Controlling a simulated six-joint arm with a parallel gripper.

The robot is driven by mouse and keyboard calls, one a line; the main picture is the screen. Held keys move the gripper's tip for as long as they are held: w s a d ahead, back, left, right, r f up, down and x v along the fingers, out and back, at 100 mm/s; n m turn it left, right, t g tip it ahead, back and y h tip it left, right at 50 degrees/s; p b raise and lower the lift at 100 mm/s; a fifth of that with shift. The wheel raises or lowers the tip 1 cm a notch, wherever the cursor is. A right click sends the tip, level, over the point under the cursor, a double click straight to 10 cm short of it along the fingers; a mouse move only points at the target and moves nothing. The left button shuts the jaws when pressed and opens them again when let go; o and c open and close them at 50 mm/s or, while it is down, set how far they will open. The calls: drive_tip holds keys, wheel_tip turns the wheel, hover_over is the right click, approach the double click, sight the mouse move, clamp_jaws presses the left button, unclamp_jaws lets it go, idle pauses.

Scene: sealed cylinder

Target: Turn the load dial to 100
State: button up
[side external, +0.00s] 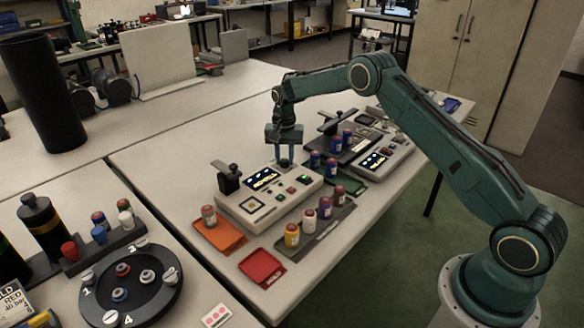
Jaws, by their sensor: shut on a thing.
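A pale control box (240,213) sits on the near bench, with a lit display (262,179), small coloured buttons and a round dial face (253,203) on its top. My gripper (285,158) points straight down at the back right edge of this box. It is shut on a small knob there, which I take to be the load dial. The jaws hide most of the knob, and its marks and setting are too small to read.
A second device (381,160) stands behind to the right. Capped vials on a dark tray (335,222), an orange tray (218,238) and a red tray (262,268) lie close in front. A black clamp stand (229,180) is left of the box. A round carousel (130,288) is at lower left.

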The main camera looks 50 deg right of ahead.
sight(285, 160)
drive_tip(key=m, duration=0.5)
drive_tip(key=shift+m, duration=0.4)
drive_tip(key=o, duration=1)
wheel_tip(285, 160, up, 14)
idle(0.5)
